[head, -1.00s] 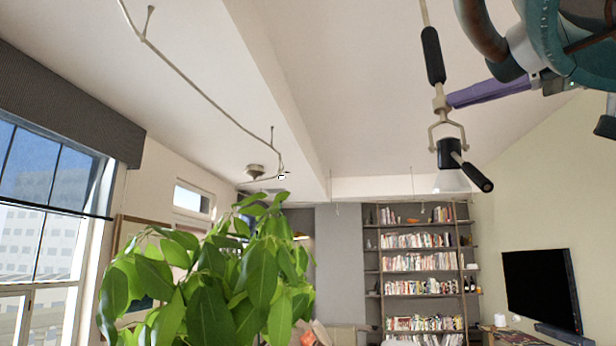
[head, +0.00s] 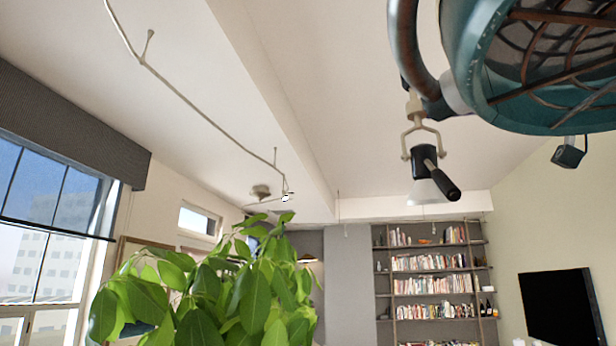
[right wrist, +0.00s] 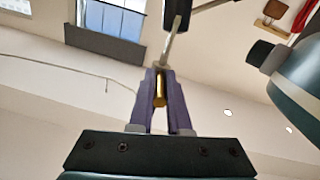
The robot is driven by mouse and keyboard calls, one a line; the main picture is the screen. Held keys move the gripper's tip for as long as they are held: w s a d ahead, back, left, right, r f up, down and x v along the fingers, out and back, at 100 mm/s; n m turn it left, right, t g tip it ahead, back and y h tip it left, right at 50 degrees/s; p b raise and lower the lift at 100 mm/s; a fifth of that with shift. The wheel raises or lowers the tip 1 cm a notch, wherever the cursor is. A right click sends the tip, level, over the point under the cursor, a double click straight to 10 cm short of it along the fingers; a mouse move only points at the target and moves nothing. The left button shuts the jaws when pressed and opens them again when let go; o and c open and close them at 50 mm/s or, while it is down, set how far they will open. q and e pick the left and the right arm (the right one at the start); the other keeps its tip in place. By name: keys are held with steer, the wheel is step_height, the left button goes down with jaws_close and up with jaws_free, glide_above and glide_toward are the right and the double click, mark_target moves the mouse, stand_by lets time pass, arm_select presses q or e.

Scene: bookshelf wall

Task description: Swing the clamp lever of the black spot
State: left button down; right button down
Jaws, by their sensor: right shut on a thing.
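The black spot (head: 424,159) hangs at upper right in the head view, in a beige fork with a pale cone-shaped shade below. A short black handle sticks out of it to the lower right. A beige joint (head: 414,107) sits above the fork, partly hidden by my right arm. My right gripper (right wrist: 160,95) shows purple fingers in the right wrist view, shut on a small brass-coloured piece, which I take as the clamp lever (right wrist: 160,88). A beige bar runs up from there to a black part. In the head view my arm hides these fingers. My left gripper is not in view.
A leafy plant (head: 215,290) stands at lower left. A curved ceiling rail (head: 190,95) runs across upper left. A bookshelf (head: 435,285) and a television (head: 560,307) are far back. The air left of the spot is clear.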

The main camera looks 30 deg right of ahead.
steer(key=shift+f, duration=0.1)
steer(key=c, duration=0.9)
jaws_free()
steer(key=shift+o, duration=0.2)
steer(key=shift+d, duration=0.1)
steer(key=shift+s+d, duration=0.2)
steer(key=shift+s, duration=0.05)
steer(key=b+v, duration=0.1)
steer(key=v, duration=0.8)
